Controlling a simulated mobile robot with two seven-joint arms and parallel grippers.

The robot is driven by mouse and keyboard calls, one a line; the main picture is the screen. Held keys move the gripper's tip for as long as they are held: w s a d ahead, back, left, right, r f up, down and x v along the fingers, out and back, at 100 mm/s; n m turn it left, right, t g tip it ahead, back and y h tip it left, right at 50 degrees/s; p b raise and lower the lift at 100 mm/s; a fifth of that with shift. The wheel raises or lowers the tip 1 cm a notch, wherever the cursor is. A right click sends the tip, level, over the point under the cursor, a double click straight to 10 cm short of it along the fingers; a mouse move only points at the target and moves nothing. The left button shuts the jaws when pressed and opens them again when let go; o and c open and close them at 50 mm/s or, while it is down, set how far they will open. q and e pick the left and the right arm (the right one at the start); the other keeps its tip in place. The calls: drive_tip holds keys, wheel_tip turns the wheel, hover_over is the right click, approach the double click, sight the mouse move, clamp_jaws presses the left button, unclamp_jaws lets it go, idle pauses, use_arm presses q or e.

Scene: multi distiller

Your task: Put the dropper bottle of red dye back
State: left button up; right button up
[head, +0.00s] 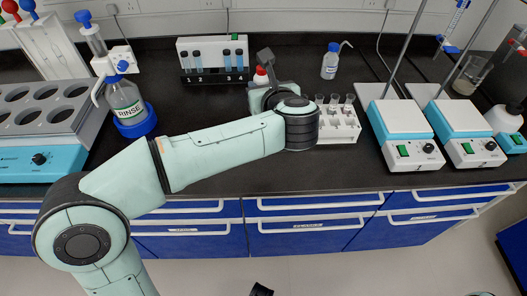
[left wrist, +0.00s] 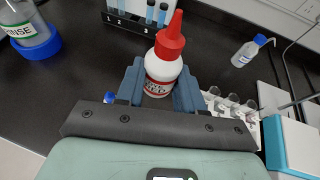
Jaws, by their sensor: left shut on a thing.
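The dropper bottle of red dye is white with a red pointed cap and a red-marked label. Its cap (head: 261,75) shows in the head view behind my left gripper (head: 265,92), and the bottle (left wrist: 162,68) shows upright in the left wrist view. My left gripper (left wrist: 160,88) is shut on the bottle, with one finger on each side of its body. The bottle's base is hidden, so I cannot tell whether it touches the bench. I cannot make out my right gripper.
A white tube rack (head: 345,133) is close on the right, near two hotplates (head: 405,120). A rinse bottle (head: 125,98) stands left, and a small blue-capped wash bottle (head: 330,65) back right. Black bench (head: 180,110) lies bare between.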

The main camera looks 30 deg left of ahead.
use_arm(q)
wheel_tip(320, 180, down, 13)
drive_tip(key=b, duration=0.3)
drive_tip(key=shift+f, duration=0.2)
wheel_tip(320, 180, down, 6)
drive_tip(key=shift+f+b, duration=0.1)
drive_tip(key=shift+b, duration=0.7)
drive_tip(key=shift+f, duration=0.15)
use_arm(e)
drive_tip(key=w+d+f+t, duration=0.2)
drive_tip(key=w+f, duration=0.3)
drive_tip(key=shift+w+d+f+h, duration=0.25)
drive_tip(key=shift+w+h, duration=0.15)
use_arm(q)
drive_tip(key=shift+f, duration=0.15)
drive_tip(key=o, duration=0.8)
use_arm(e)
drive_tip(key=shift+w+d+f, duration=0.1)
drive_tip(key=shift+w+f, duration=0.05)
drive_tip(key=shift+w, duration=0.05)
